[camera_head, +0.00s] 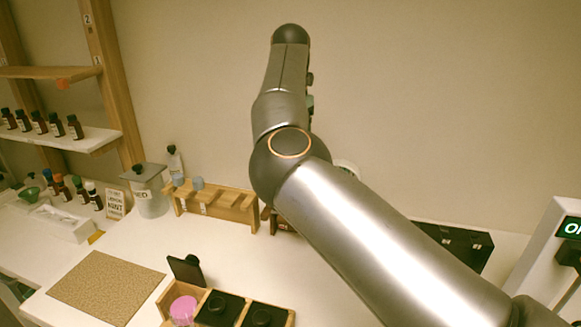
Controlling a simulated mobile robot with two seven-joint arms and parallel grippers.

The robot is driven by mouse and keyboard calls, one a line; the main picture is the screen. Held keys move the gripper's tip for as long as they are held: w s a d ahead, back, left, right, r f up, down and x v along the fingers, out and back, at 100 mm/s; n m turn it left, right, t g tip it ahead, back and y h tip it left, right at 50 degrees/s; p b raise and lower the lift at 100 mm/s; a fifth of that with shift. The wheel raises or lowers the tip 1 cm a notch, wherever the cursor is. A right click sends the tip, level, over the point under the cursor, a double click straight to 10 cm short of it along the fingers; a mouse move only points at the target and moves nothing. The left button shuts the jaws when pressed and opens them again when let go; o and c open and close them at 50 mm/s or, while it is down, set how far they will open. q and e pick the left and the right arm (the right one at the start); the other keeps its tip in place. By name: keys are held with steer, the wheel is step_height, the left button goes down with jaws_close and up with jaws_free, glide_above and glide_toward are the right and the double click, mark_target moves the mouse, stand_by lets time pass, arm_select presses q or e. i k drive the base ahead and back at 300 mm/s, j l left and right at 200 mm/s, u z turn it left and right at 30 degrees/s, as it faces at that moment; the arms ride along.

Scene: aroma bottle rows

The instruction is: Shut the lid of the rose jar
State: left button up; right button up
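A wooden box (172,290) at the bottom of the head view holds three compartments in a row. The left one shows a round pink content (183,309), and its black lid (186,270) stands raised at the back, tilted up with a dark knob. The other two have black lids lying flat, the middle lid (218,309) and the right lid (264,316). No rose label is readable; the pink one is the only open jar. My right arm crosses the view from the lower right, high above the table; its gripper cannot be made out. My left gripper is out of view.
A cork mat (105,287) lies left of the box. Behind stand a wooden rack (215,204), a lidded glass jar (150,196) and a sign (115,204). Small bottles (75,127) line the left shelf. A dark case (450,243) and a white display unit (565,235) are right.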

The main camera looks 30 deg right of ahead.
mark_target(188, 270)
steer(key=k+j, duration=1.15)
steer(key=k, duration=0.15)
